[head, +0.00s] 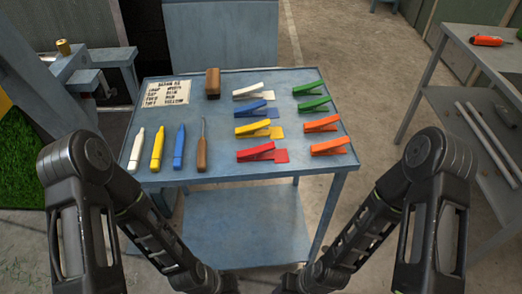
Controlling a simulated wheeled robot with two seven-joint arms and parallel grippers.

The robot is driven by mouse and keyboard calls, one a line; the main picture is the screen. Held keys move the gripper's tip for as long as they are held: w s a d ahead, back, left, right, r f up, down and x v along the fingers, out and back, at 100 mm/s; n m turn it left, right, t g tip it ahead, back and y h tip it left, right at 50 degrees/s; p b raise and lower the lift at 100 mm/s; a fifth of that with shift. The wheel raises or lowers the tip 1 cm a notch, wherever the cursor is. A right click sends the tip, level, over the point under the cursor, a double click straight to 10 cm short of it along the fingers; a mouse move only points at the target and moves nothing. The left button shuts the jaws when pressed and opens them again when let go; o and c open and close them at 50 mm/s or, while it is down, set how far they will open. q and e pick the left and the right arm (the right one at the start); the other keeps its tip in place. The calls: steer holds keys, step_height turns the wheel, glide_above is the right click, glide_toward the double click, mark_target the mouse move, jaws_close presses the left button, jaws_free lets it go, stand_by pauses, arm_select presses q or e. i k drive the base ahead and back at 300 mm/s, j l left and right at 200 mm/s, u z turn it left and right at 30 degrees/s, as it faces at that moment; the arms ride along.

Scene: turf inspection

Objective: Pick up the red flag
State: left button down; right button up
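The red flag (262,152) lies on the blue table, in the front row near the middle. It looks like a wedge-shaped clip with a small flat red square at its right end. Nothing covers it. A yellow one (258,127) lies just behind it, and an orange one (328,147) lies to its right. My two arms come in from the left and right and run down to the bottom middle, in front of the table. Both grippers are below the picture's edge, so I cannot see their fingers.
The blue table (220,178) also holds blue (251,108), white (252,90) and green (308,88) clips, several markers (157,148), a wooden-handled tool (202,154), a wooden block (213,83) and a note card (167,93). A side bench (480,50) stands at right.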

mark_target(260, 152)
steer(key=u, duration=1.4)
steer(key=l+z, duration=0.15)
steer(key=z, duration=3)
steer(key=k+j, duration=0.3)
steer(key=k, duration=0.2)
steer(key=k+j+z, duration=0.1)
steer(key=k+j, duration=0.2)
steer(key=k, duration=0.15)
